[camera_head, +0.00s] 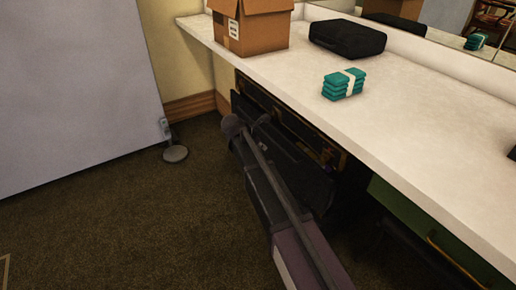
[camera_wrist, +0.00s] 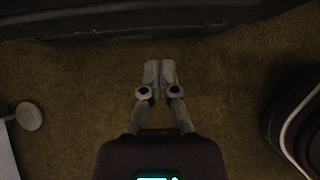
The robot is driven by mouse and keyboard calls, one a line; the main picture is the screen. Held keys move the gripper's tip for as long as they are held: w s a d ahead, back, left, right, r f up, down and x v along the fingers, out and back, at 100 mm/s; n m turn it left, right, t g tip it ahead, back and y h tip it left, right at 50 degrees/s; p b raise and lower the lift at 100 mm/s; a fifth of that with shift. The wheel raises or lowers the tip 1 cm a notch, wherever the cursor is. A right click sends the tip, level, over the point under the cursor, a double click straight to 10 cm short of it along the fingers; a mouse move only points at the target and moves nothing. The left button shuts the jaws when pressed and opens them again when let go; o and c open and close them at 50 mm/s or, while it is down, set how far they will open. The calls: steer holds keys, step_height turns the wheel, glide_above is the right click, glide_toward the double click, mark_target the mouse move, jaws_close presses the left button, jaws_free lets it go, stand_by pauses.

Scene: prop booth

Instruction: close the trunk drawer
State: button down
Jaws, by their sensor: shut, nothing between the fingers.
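The black trunk (camera_head: 296,122) with brass-coloured edging stands under the white counter in the head view. Its dark drawer (camera_head: 312,187) juts out from the trunk's front over the carpet, so it stands open. My grey arm crosses in front of the drawer and hides part of it. My gripper cannot be made out clearly in the head view. In the wrist view my gripper (camera_wrist: 159,72) is shut and empty above the carpet. A dark surface (camera_wrist: 150,24), probably part of the trunk or drawer, runs along the top, with carpet visible between it and my fingertips.
The counter (camera_head: 420,110) overhangs the trunk and holds a cardboard box (camera_head: 255,32), a black case (camera_head: 347,39) and banded teal bundles (camera_head: 344,84). A pale panel (camera_head: 70,90) with a round foot (camera_head: 175,153) stands left. Carpet (camera_head: 130,220) is free between. A green case (camera_head: 425,225) is at right.

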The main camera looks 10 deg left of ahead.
steer(key=w+d+f+b, duration=0.2)
steer(key=w+d, duration=0.1)
steer(key=w, duration=0.1)
steer(key=shift+d+f, duration=0.4)
steer(key=shift+w, duration=0.1)
stand_by(0.3)
